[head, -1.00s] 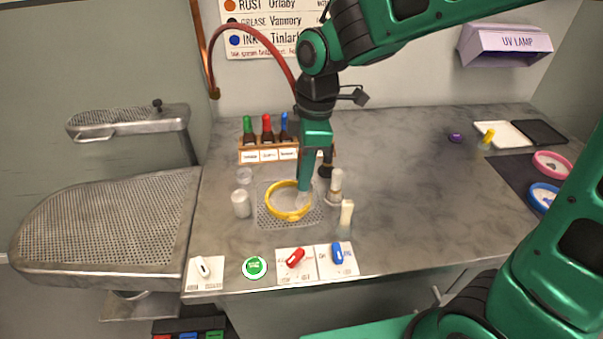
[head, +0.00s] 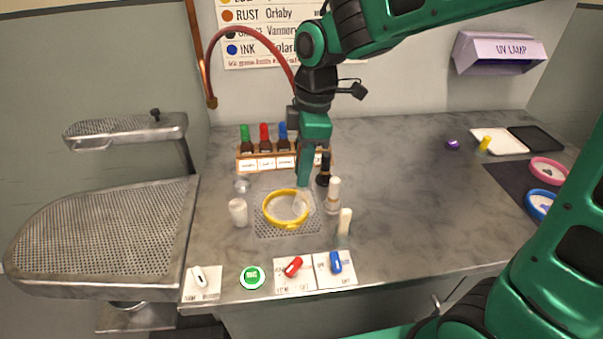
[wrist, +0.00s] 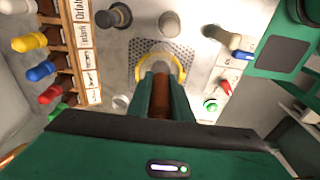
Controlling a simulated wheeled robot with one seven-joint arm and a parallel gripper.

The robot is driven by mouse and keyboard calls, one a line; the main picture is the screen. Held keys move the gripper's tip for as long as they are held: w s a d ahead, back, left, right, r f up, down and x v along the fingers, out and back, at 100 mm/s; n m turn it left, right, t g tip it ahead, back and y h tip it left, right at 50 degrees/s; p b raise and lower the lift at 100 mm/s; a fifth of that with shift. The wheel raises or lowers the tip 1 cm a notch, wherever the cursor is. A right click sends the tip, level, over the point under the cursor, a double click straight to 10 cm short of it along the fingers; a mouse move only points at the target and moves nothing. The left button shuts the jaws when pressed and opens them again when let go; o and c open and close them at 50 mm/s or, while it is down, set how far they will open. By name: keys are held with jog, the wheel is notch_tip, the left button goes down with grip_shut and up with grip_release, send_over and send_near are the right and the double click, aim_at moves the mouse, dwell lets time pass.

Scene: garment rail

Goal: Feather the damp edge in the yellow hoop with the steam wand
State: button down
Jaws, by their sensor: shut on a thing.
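The yellow hoop (head: 265,211) lies on a perforated plate (head: 268,231) set in the counter, with pale cloth inside. My gripper (head: 303,184) points down above the hoop's far right rim. It is shut on the steam wand, which shows as a copper-brown cylinder (wrist: 160,97) between the fingers in the wrist view. A red hose (head: 250,32) loops from a copper pipe to the wrist. The yellow hoop (wrist: 180,68) lies just beyond the fingertips there, partly hidden. A pale, hazy patch shows in its right half; I cannot tell damp from steam.
A wooden rack (head: 246,163) of capped bottles stands behind the hoop. Switches line the front edge. Counter right of centre is clear.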

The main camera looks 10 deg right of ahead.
jog(key=shift+r, duration=2.4)
